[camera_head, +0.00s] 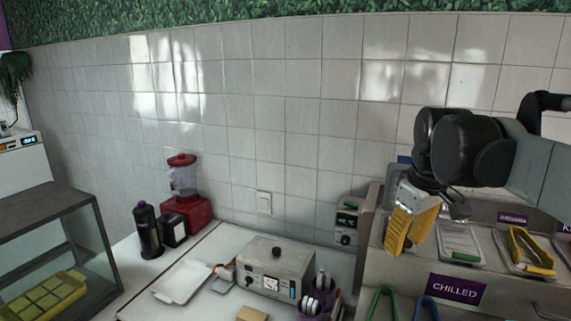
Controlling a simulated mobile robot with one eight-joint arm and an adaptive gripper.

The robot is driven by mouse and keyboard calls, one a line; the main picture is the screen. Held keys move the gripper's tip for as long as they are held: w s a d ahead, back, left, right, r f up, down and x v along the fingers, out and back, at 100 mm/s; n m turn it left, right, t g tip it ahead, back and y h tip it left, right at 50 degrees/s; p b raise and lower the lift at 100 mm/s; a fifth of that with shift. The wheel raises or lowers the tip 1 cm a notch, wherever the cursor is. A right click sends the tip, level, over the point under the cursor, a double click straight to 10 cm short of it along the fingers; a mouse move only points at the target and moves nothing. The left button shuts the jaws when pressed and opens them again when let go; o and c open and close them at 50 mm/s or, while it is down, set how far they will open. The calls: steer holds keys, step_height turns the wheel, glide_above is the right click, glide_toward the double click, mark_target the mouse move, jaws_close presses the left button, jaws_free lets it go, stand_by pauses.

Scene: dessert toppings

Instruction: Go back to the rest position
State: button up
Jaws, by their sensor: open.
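My gripper (410,232) is at the right, hanging from my dark and grey arm with its orange ribbed fingers pointing down. It is open, and I see nothing held in it. It is in front of the left end of the stepped topping counter, above the purple "CHILLED" label (456,289) and to its left. The wrist and the fingers hide part of the counter behind them.
Lidded trays (459,245) and yellow tongs (527,248) lie on the counter right of the gripper. Green tongs (382,303) are below it. A grey appliance (276,266), white tray (183,281) and red blender (186,200) stand left. A glass case (75,245) is far left.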

steer(key=s+a+f+m+t+b, duration=0.2)
steer(key=s+f+b, duration=0.4)
steer(key=f, duration=0.7)
steer(key=s+a+f+m+t+b, duration=0.2)
steer(key=s+f+b, duration=0.4)
steer(key=s+f, duration=0.3)
step_height(320, 180, down, 4)
steer(key=shift+s+a+f+m+t, duration=0.1)
steer(key=shift+s+a+m+t, duration=0.25)
steer(key=shift+a+m, duration=0.35)
